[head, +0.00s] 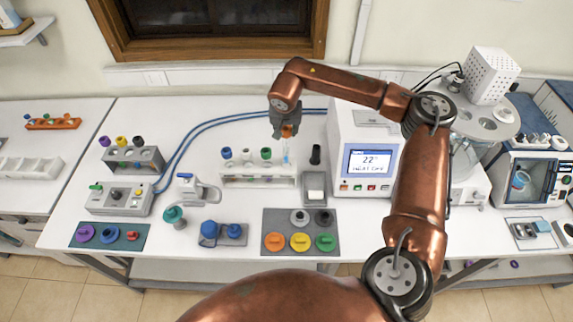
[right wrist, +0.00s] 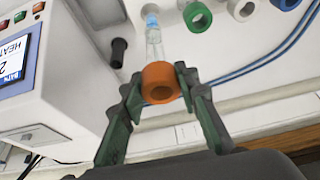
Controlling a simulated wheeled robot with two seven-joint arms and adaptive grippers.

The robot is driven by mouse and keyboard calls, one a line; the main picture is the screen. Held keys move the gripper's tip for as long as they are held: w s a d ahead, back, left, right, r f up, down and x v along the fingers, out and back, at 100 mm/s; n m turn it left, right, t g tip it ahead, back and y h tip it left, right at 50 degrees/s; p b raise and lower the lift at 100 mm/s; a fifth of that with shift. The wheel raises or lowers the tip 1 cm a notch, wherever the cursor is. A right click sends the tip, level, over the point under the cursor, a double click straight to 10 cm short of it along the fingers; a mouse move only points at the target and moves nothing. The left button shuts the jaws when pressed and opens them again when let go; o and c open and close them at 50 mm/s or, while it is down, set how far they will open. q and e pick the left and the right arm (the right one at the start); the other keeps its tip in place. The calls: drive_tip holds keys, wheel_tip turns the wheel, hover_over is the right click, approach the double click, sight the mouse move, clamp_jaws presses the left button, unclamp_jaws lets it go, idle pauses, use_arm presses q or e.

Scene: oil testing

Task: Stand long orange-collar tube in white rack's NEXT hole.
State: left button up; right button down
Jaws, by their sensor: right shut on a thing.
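My right gripper (head: 286,128) is shut on the orange collar of a long clear tube (head: 286,151), which hangs below it with a light blue lower end. In the right wrist view both fingers close on the orange collar (right wrist: 160,82). The white rack (head: 258,181) holds tubes with blue (head: 227,153), white (head: 246,154) and green (head: 266,153) tops. The held tube is over the rack's right part, to the right of the green-topped tube. I cannot tell whether its tip is above a hole or inside it. My left gripper is not in view.
A black upright object (head: 315,154) and a white box in a grey holder (head: 315,188) stand right of the rack. The heating bath (head: 366,150) is further right. A grey tray (head: 301,238) with coloured caps lies in front. Blue hoses (head: 200,128) run behind.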

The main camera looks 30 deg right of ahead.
sight(286, 151)
drive_tip(key=shift+f+b, duration=0.75)
drive_tip(key=shift+f, duration=0.7)
drive_tip(key=shift+f+b, duration=1.1)
drive_tip(key=shift+f, duration=0.9)
drive_tip(key=shift+f+b, duration=1.1)
drive_tip(key=shift+f, duration=0.85)
drive_tip(key=shift+f+b, duration=0.35)
drive_tip(key=shift+f, duration=0.3)
drive_tip(key=c, duration=1.4)
unclamp_jaws()
